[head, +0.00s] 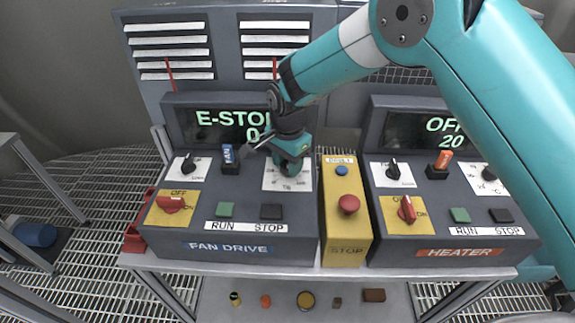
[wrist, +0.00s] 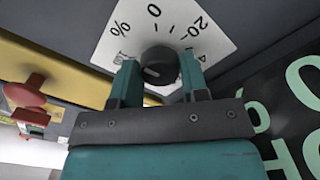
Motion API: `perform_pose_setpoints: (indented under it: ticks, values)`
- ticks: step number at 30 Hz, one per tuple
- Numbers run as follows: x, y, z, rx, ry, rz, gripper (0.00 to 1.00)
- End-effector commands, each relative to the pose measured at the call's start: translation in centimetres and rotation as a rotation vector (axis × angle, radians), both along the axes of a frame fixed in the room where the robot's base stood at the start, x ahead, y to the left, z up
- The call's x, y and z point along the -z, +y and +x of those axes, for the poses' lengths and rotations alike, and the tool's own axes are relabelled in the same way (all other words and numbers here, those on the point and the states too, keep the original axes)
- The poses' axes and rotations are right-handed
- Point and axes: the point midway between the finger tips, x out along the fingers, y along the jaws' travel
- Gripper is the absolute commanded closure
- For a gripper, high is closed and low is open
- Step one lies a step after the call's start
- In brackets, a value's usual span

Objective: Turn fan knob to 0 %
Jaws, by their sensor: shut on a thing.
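The fan knob (wrist: 158,62) is a round black knob on a white dial plate (wrist: 125,42) marked with 0, 20 and %. My gripper (wrist: 158,75) has one finger on each side of the knob and is shut on it. A small light mark shows on the knob's face, but I cannot tell which number it points to. The display (head: 210,124) above reads E-STOP with a 0 below, partly hidden by my arm.
A yellow box (head: 335,225) with a red stop button (head: 348,204) stands right of the fan box. The HEATER box (head: 400,240) is further right. A blue-tagged FAN key (head: 229,160), a red OFF/ON switch (head: 170,203) and a RUN button (head: 224,210) are left of my gripper.

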Motion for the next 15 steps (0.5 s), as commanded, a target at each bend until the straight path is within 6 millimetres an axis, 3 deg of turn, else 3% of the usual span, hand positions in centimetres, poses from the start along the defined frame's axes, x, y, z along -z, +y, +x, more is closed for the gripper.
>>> perform_pose_setpoints:
  ticks: [15]
  values:
    - [0.04, 0.09, 0.12, -0.488, -0.005, 0.003, 0.83]
